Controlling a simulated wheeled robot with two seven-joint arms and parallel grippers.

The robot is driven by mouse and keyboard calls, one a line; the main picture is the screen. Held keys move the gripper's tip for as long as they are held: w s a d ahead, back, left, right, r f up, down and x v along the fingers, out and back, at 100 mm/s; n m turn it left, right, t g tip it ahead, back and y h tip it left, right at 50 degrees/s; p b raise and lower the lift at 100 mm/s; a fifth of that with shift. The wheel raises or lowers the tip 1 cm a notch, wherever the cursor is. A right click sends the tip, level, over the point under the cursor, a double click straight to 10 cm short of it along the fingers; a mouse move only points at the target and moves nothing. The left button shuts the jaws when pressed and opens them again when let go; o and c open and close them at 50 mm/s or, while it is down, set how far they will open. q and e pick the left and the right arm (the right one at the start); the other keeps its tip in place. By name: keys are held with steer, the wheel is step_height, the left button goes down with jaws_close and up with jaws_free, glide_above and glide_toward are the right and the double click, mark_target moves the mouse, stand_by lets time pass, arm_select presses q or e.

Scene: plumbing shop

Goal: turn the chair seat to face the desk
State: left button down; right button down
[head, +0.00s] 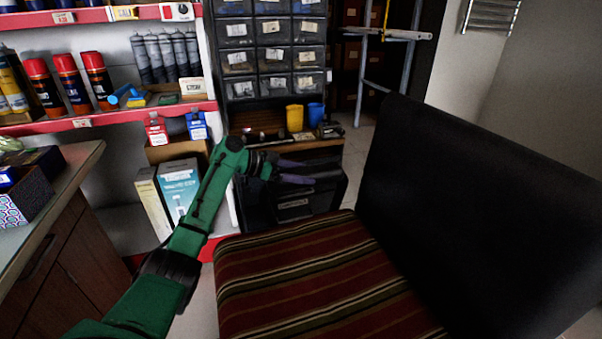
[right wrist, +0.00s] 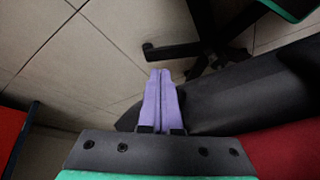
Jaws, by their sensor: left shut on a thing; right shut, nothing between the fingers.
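The chair has a striped red, brown and tan seat (head: 310,280) and a tall black backrest (head: 480,220) on its right side. The seat's open side faces left, roughly toward a wooden desk or counter (head: 75,250) with a pale top at the left edge. My left gripper (head: 300,172) reaches past the seat's far side, its purple fingers closed on a dark part that seems to belong to the chair; the contact is hard to make out. My right gripper (right wrist: 160,75) is shut and empty, close beside a dark padded chair part (right wrist: 235,95).
A shelf (head: 110,118) with spray cans and bottles stands behind at left. Drawer bins (head: 270,60) and a low bench with a yellow cup (head: 294,118) stand behind the chair. Black chair-base legs (right wrist: 190,50) stand on the tiles. Open floor (right wrist: 80,60) shows at left there.

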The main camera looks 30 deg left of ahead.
arm_select(q)
jaws_free()
steer(key=p+v, duration=0.1)
steer(key=v, duration=1.3)
steer(key=shift+r, duration=0.2)
arm_select(e)
steer(key=shift+g+h, duration=0.6)
steer(key=shift+g, duration=0.3)
steer(key=s+d+r, duration=0.2)
steer(key=d, duration=0.1)
steer(key=shift+s+d+r, duration=0.1)
steer(key=shift+s+r, duration=0.1)
steer(key=shift+r, duration=0.2)
arm_select(q)
steer(key=shift+s+a, duration=0.1)
steer(key=shift+s, duration=0.05)
